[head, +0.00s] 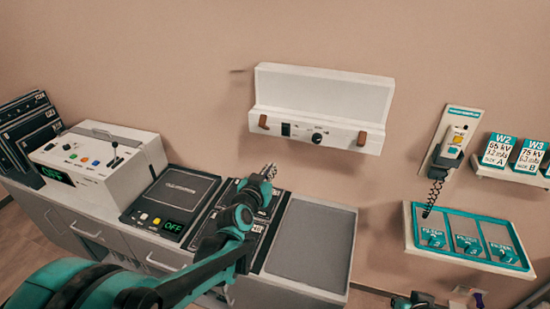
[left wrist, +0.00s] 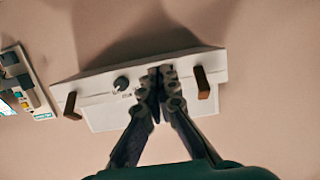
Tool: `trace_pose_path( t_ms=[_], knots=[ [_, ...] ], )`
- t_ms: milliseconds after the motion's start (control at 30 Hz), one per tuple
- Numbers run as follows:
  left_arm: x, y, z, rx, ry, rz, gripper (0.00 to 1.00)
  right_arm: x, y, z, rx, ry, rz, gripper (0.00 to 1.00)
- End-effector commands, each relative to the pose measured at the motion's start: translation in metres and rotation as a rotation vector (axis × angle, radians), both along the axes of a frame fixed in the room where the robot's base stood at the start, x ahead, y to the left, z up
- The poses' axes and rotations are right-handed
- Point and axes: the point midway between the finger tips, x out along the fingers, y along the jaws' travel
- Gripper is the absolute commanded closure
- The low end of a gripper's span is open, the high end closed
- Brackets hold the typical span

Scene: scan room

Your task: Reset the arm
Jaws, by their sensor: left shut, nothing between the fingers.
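My left arm comes in from the lower left in the head view. Its gripper (head: 264,180) is above the counter, in front of the dark panels and below the white wall unit. In the left wrist view the left gripper (left wrist: 160,72) has its two fingers together with nothing between them. They overlap the picture of the white wall unit (left wrist: 100,78), which has a knob and brown clips. A dark and teal piece of what looks like my right arm or gripper (head: 412,301) shows at the bottom edge, mostly cut off.
The white wall unit (head: 322,95) hangs above the counter. A control box with a lever (head: 100,160) and a dark panel reading OFF (head: 172,195) stand left. A grey pad (head: 310,245) lies right of my arm. A corded handset (head: 452,140) and a filter tray (head: 412,230) are at right.

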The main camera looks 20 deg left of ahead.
Motion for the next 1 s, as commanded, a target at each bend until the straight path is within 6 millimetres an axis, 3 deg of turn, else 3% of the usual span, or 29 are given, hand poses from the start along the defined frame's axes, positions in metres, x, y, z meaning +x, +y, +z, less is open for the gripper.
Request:
trace_pose_path(
  t_ms=[667,833,1000],
  knots=[
    [-0.012,-0.003,-0.002,-0.001,0.013,-0.009,1.0,0.0,0.0,0.001,0.0,0.0,0.0,1.0],
    [-0.048,-0.026,-0.008,-0.008,0.134,-0.066,1.0,0.0,0.0,-0.002,0.0,0.0,0.0,1.0],
    [-0.123,-0.046,-0.033,-0.01,0.362,-0.101,1.0,0.0,0.0,-0.007,0.0,0.0,0.0,1.0]
  ],
)
